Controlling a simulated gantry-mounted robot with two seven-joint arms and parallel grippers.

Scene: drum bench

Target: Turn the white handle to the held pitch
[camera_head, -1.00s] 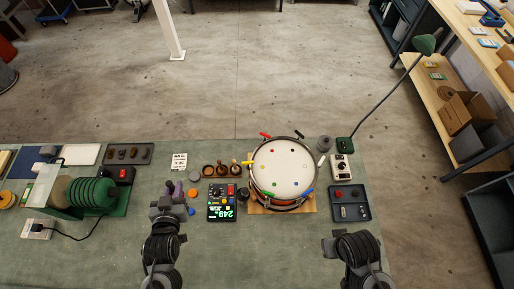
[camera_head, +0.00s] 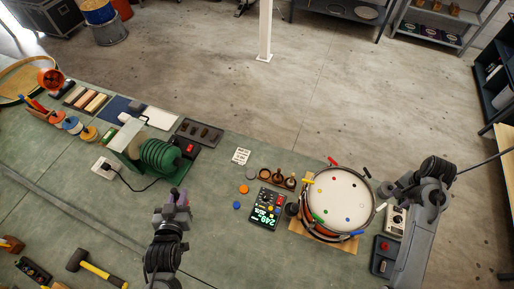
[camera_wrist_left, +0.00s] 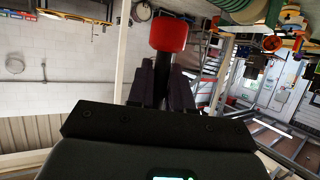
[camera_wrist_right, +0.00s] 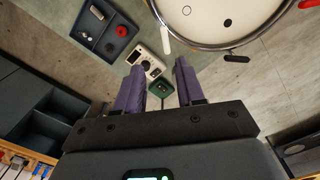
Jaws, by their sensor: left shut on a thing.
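The drum (camera_head: 336,197) has a white head and coloured handles around its rim. The white handle (camera_head: 381,207) is at the drum's right rim; in the right wrist view it (camera_wrist_right: 165,40) lies beyond my fingertips, apart from them. My right gripper (camera_wrist_right: 157,72) is open and empty, with purple fingers spread; in the head view its tips are hidden behind the wrist, right of the drum. My left gripper (camera_head: 180,197) is shut on a red-headed beater with a black stem (camera_wrist_left: 168,35), held left of the display box.
A display box (camera_head: 267,208) with lit green digits stands left of the drum. A white meter (camera_head: 396,220) and a dark tray (camera_head: 384,256) are right of it, close to my right arm. The front middle bench is clear.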

